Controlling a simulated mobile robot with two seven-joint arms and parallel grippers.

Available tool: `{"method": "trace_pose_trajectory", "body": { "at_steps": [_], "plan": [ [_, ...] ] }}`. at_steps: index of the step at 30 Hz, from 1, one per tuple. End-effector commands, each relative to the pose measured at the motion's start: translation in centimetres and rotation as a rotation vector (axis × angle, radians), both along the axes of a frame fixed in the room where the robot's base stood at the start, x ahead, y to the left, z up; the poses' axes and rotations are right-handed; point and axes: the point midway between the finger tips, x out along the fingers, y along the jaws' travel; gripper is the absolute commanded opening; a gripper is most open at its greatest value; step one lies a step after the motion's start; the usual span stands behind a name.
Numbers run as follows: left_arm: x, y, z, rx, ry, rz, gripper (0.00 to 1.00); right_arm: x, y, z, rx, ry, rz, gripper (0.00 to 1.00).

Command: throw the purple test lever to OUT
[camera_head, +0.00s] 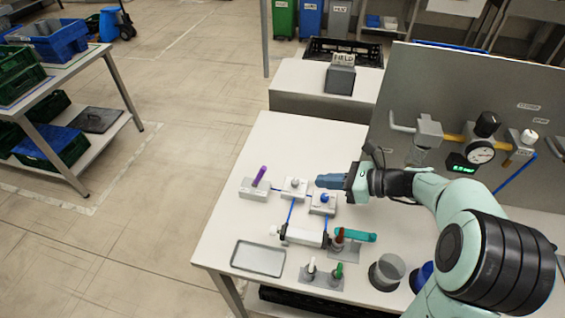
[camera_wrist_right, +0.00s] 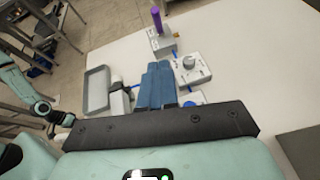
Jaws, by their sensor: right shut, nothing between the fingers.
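The purple test lever (camera_head: 260,175) stands up from a small grey block (camera_head: 252,190) at the table's left, leaning slightly right in the head view. In the right wrist view the lever (camera_wrist_right: 157,19) and its block (camera_wrist_right: 163,43) lie beyond my fingertips. Any OUT marking is too small to read. My right gripper (camera_head: 322,181) is shut and empty, its blue fingers to the right of the lever, apart from it, near two knob blocks. In the wrist view the right gripper's fingers (camera_wrist_right: 157,72) point toward the lever. Part of my left arm (camera_wrist_right: 20,88) shows in the wrist view; its jaws are unclear.
A gauge panel (camera_head: 480,100) stands at right.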

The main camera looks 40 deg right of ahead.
Motion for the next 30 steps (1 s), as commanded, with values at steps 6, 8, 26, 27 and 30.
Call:
{"method": "trace_pose_trajectory", "body": {
  "at_steps": [6,8,26,27,30],
  "plan": [
    [-0.1,0.0,-0.1,0.001,0.002,0.0,0.43,1.7,1.1,-0.9,0.003,0.0,0.003,0.0],
    [-0.1,0.0,-0.2,0.001,0.002,0.001,0.43,2.6,1.6,-1.4,0.003,0.001,0.004,0.0],
    [0.1,0.0,0.3,0.0,-0.001,0.0,0.43,10.9,6.1,-2.6,0.001,-0.001,0.001,0.0],
    [0.1,0.0,0.3,0.0,-0.001,0.0,0.43,11.1,6.1,-2.5,0.0,0.0,0.0,0.0],
    [0.1,0.0,0.3,0.0,-0.001,0.0,0.43,11.3,6.2,-2.5,0.001,0.0,0.0,0.0]
  ]
}}
